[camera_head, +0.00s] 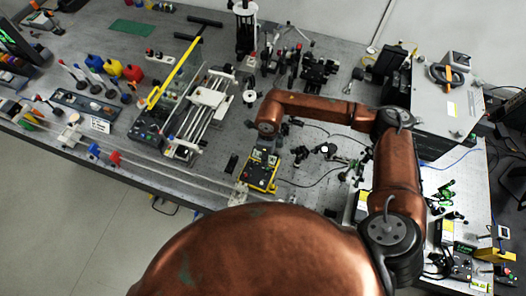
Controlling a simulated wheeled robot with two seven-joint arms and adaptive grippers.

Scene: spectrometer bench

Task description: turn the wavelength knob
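A small yellow-edged black device (262,175) lies on the grey bench near its front edge, in the middle of the view. My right arm, copper-coloured, reaches in from the lower right and bends left over the bench. Its wrist end is just above and behind this device. My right gripper (268,147) points down there, close to the device's far end. Its fingers are too small and too hidden to tell whether they are open or touch it. I cannot make out the wavelength knob. My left gripper is not in view.
A yellow-barred frame with white rails (207,97) stands left of the device. Bottles with coloured caps (113,67) stand farther left. Optical mounts (318,72) are behind my wrist. A large grey box (450,100) stands at the right. Cables cross the bench near the device.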

